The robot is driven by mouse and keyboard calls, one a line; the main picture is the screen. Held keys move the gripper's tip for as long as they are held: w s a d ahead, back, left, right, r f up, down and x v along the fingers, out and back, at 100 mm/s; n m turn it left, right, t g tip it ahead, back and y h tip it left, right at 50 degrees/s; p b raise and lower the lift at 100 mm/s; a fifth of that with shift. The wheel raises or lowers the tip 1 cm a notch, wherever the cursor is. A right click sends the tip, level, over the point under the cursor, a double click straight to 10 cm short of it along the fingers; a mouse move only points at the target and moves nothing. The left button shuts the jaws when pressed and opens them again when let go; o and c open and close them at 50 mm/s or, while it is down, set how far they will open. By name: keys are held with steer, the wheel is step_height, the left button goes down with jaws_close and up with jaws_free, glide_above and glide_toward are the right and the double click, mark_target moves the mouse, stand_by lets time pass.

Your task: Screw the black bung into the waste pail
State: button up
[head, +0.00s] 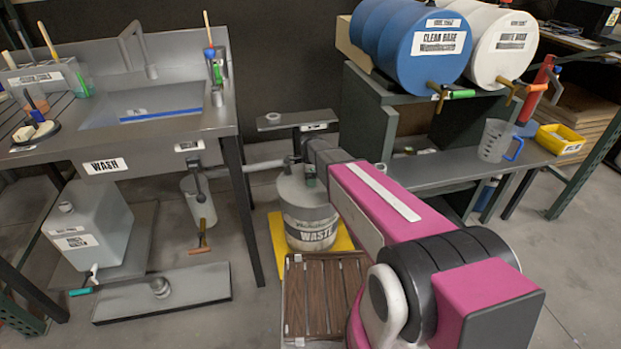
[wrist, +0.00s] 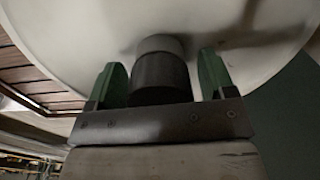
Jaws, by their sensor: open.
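In the wrist view the black bung (wrist: 160,78) is a dark cylinder in line with a short grey collar (wrist: 160,45) at the pail's top. I cannot tell how far it is screwed in. My gripper (wrist: 162,72) is open, its green fingers on either side of the bung with a gap at each side. In the head view my gripper (head: 309,174) is over the pail's top; the bung is hidden.
The pail stands on a yellow mat (head: 344,243). A wooden slatted platform (head: 320,295) lies in front of it. The wash sink bench (head: 160,150) is at left. A dark rack with blue and white drums (head: 432,45) is at right. Open floor (head: 540,245) shows at far right.

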steer(key=n, duration=0.4)
steer(key=shift+n, duration=0.3)
steer(key=n, duration=0.4)
steer(key=c, duration=0.9)
steer(key=shift+o, duration=0.2)
steer(key=m, duration=1.3)
steer(key=shift+m, duration=0.4)
steer(key=o, duration=0.9)
steer(key=shift+c, duration=0.2)
